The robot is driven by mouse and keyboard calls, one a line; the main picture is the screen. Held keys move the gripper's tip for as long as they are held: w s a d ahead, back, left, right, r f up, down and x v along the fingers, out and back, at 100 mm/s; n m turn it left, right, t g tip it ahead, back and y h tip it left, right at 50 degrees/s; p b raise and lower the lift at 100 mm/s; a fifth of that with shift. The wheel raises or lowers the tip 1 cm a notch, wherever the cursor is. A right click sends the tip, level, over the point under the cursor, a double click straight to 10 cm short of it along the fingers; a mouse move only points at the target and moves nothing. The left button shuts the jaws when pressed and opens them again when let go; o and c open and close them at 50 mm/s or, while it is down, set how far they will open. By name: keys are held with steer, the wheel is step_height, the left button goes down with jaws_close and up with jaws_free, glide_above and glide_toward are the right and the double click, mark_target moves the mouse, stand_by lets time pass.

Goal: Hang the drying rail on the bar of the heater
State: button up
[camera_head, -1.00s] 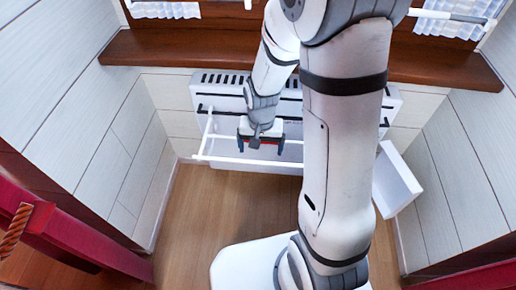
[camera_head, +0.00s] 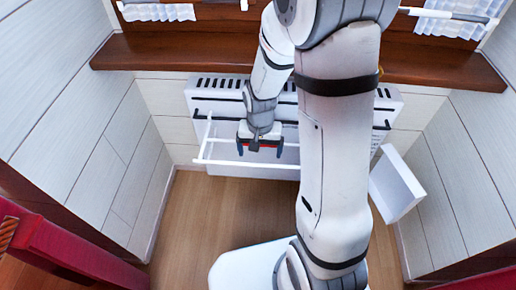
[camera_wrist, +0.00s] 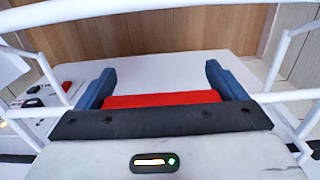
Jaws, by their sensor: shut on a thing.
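The heater (camera_head: 232,170) is a white wall panel with dark slots along its top, below the window sill. A dark bar (camera_head: 222,119) runs across its upper front. The drying rail (camera_head: 222,162) is a white rod frame, seen in front of the heater's left half. Its rods also cross the wrist view (camera_wrist: 280,96). My gripper (camera_head: 260,150) is shut on the drying rail, with blue fingers pointing down. In the wrist view my gripper (camera_wrist: 160,78) shows a red part between the fingers. The exact grip and any contact between rail and bar are hidden.
A brown wooden sill (camera_head: 150,55) juts out above the heater. A white slanted panel (camera_head: 397,185) stands at the heater's right. Plank walls close in both sides. A red piece of furniture (camera_head: 60,245) is at lower left. Wooden floor (camera_head: 220,210) is clear before the heater.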

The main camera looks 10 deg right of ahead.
steer(key=o, duration=0.9)
steer(key=shift+o, duration=0.2)
steer(key=shift+r+p, duration=2)
steer(key=shift+r, duration=2.35)
steer(key=s+r+n+t+p, duration=0.1)
steer(key=s+r+p, duration=0.3)
steer(key=r+p, duration=0.5)
steer(key=s+d+r+n+p, duration=0.1)
steer(key=s+r+p, duration=0.3)
steer(key=r+p, duration=0.5)
steer(key=s+d+r+n+t+p, duration=0.1)
steer(key=s+r+p, duration=0.3)
steer(key=r+p, duration=0.6)
step_height(320, 180, up, 14)
steer(key=shift+s+d+r+n+t, duration=0.1)
steer(key=shift+s+d+n+t, duration=0.05)
steer(key=shift+s+n+t, duration=0.2)
